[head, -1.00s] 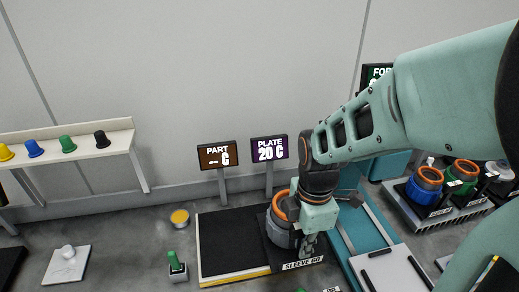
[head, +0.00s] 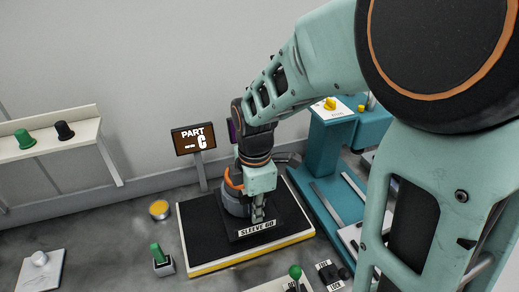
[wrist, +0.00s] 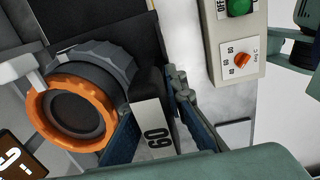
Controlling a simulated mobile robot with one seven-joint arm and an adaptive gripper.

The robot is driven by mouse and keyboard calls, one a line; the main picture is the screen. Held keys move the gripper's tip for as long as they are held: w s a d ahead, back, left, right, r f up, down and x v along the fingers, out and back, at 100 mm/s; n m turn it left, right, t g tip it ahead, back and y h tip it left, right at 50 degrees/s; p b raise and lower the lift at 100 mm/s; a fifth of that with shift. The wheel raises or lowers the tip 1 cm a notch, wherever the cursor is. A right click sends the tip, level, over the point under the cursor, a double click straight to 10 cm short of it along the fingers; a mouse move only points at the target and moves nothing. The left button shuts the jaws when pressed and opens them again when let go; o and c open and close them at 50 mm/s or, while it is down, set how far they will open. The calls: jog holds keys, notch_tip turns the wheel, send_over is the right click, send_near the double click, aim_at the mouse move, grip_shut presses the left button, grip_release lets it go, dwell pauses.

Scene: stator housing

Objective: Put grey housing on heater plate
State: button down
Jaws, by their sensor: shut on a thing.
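The grey housing (head: 235,202), with an orange ring on top, stands upright over the heater plate (head: 205,250), a black slab with a yellow front edge. A dark square base with a "SLEEVE 60" label (head: 257,228) shows under it. I cannot tell whether it rests on the plate or hangs just above. My gripper (head: 258,212) points down at its front right side. In the wrist view my gripper (wrist: 158,125) is closed around a black block beside the grey body (wrist: 105,65). The orange ring (wrist: 75,108) shows at left.
A brown "PART" sign (head: 194,139) stands behind the plate and partly my arm hides a purple sign. A green-topped post (head: 158,257) and a yellow-topped tin (head: 159,209) stand left. A teal press (head: 330,150) stands right. A switch box (wrist: 238,40) shows in the wrist view.

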aim_at(238, 217)
jog(key=w+a+f+b, duration=0.1)
jog(key=f, duration=0.1)
jog(key=w+a+f+b, duration=0.2)
jog(key=a+f+b, duration=0.1)
jog(key=shift+w+a+f, duration=0.1)
jog(key=shift+w+f, duration=0.15)
jog(key=shift+f, duration=0.05)
jog(key=shift+w+a+f+b, duration=0.1)
jog(key=shift+w+f+b, duration=0.05)
jog(key=shift+f+b, duration=0.7)
jog(key=shift+w+a+f+b, duration=0.1)
jog(key=shift+f+b, duration=0.55)
jog(key=shift+f, duration=0.3)
jog(key=shift+f, duration=0.2)
jog(key=c, duration=2)
grip_release()
jog(key=shift+s, duration=0.15)
jog(key=shift+o, duration=0.2)
jog(key=shift+r, duration=0.1)
notch_tip(238, 217, up, 12)
jog(key=shift+s+r+p, duration=0.1)
jog(key=shift+p, duration=0.2)
